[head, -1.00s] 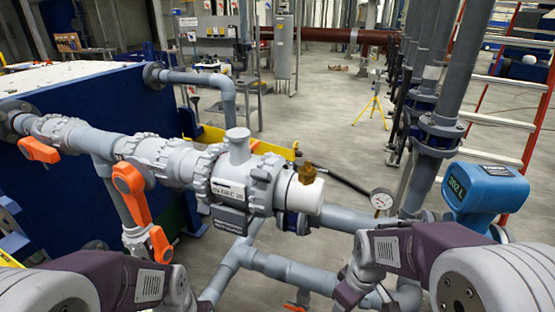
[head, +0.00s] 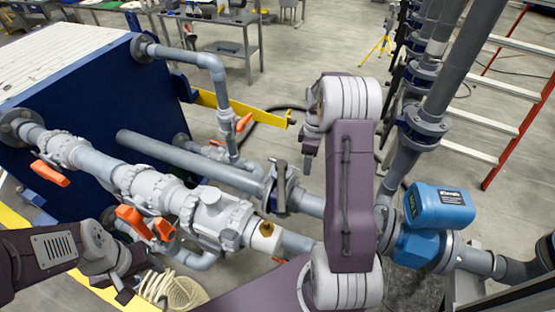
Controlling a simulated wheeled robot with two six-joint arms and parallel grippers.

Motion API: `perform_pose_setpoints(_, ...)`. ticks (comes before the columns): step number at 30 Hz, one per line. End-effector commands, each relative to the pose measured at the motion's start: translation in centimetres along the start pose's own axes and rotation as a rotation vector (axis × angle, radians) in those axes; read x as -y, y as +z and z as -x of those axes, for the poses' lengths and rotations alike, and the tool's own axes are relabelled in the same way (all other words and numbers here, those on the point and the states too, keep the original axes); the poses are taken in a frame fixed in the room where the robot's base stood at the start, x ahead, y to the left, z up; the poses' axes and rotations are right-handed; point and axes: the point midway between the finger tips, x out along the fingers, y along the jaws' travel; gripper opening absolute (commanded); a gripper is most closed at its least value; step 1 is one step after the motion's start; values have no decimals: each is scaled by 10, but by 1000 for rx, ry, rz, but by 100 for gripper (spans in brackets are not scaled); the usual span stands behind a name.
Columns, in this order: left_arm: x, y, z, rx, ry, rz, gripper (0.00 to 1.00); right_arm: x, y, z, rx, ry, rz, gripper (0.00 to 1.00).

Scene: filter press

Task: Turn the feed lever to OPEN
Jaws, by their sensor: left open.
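Several orange levers show on the grey pipework, and I cannot tell from any readable label which is the feed lever. An orange lever (head: 50,173) sits on the far-left valve. A pair of orange handles (head: 145,221) sits lower, by the white fittings. Another orange lever (head: 243,122) is on the upright pipe behind. A dark grey handle (head: 279,188) stands on the middle pipe's valve. My left gripper (head: 132,282) is open at the lower left, below the orange pair, apparently touching nothing.
A blue meter (head: 440,208) sits on the pipe at right. A coiled pale hose (head: 172,288) lies on the floor near my left gripper. A blue tank (head: 80,115) fills the left; a red-railed ladder (head: 515,120) stands right. Open floor lies behind.

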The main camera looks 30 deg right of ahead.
Motion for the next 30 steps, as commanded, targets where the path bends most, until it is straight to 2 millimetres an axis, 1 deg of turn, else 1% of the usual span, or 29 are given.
perform_pose_setpoints(2, 0, 0, -5, 0, 0, 0, 55, 2, -1, -4, 0, 0, -17, 65)
perform_pose_setpoints(5, 0, 1, -14, 0, 0, 0, 55, 11, -4, -6, -1, 2, -106, 65)
perform_pose_setpoints(8, 0, 3, -27, 0, 0, 0, 55, 28, -10, -8, -2, 3, -275, 65)
perform_pose_setpoints(13, 1, 5, -49, 0, 0, 0, 55, 60, -21, -8, -3, 3, -615, 65)
perform_pose_setpoints(23, 1, 7, -66, 0, 0, 0, 55, 96, -70, -5, -3, 2, -1225, 65)
perform_pose_setpoints(24, 2, 8, -77, -1, 0, 0, 55, 98, -71, -18, 1, 0, -1263, 65)
perform_pose_setpoints(25, 2, 8, -86, -1, 0, 0, 55, 97, -70, -31, 2, 0, -1261, 65)
perform_pose_setpoints(27, 2, 10, -97, 0, 0, 0, 55, 96, -70, -48, 2, 0, -1260, 65)
perform_pose_setpoints(30, 2, 11, -108, 0, 0, 0, 55, 96, -70, -65, 0, 0, -1260, 65)
